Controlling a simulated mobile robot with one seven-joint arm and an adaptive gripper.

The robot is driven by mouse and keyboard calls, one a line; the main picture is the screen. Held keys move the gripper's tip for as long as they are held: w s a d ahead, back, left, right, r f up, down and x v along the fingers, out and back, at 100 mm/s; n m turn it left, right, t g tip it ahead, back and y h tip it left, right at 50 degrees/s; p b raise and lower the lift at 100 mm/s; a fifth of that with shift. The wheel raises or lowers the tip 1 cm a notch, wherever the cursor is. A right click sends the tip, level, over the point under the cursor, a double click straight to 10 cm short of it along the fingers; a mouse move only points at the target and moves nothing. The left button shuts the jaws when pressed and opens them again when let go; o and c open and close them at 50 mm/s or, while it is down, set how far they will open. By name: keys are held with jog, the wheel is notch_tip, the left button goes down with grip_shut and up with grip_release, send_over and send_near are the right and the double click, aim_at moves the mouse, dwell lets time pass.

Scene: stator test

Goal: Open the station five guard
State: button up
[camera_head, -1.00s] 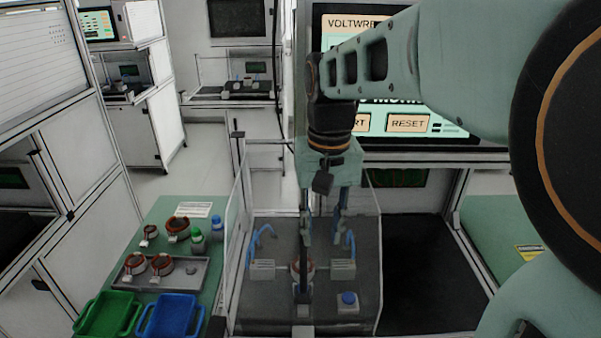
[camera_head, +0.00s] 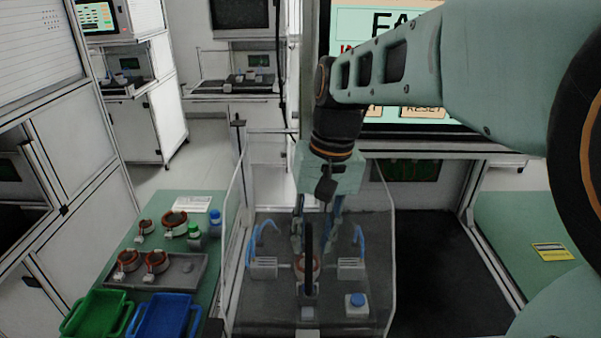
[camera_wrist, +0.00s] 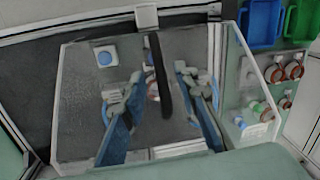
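The guard (camera_head: 392,262) is a clear box around a test fixture below the lit screen; its panels also show in the wrist view (camera_wrist: 75,100). It looks closed. A black upright bar handle (camera_head: 308,240) stands at its front; it also shows in the wrist view (camera_wrist: 158,75). My gripper (camera_head: 316,250) is pointed down at the handle. In the wrist view my gripper's blue-grey fingers (camera_wrist: 156,98) are spread apart, one on each side of the bar, with gaps. Inside the guard, a copper-wound stator (camera_head: 314,268) sits between two grey clamp blocks, partly hidden by the handle.
A blue button (camera_head: 356,300) is at the fixture's front right. The screen (camera_head: 380,22) above shows large, partly hidden text. To the left, a green table holds a grey tray (camera_head: 195,272) of stators, bottles, a green bin (camera_head: 95,315) and a blue bin (camera_head: 165,318).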

aim_at(310, 252)
jog(key=f+b, duration=0.2)
jog(key=f, duration=0.1)
jog(key=f+b, duration=0.1)
jog(key=f, duration=0.1)
jog(key=shift+a, duration=0.3)
jog(key=shift+r, duration=0.1)
jog(key=shift+c, duration=0.6)
grip_shut()
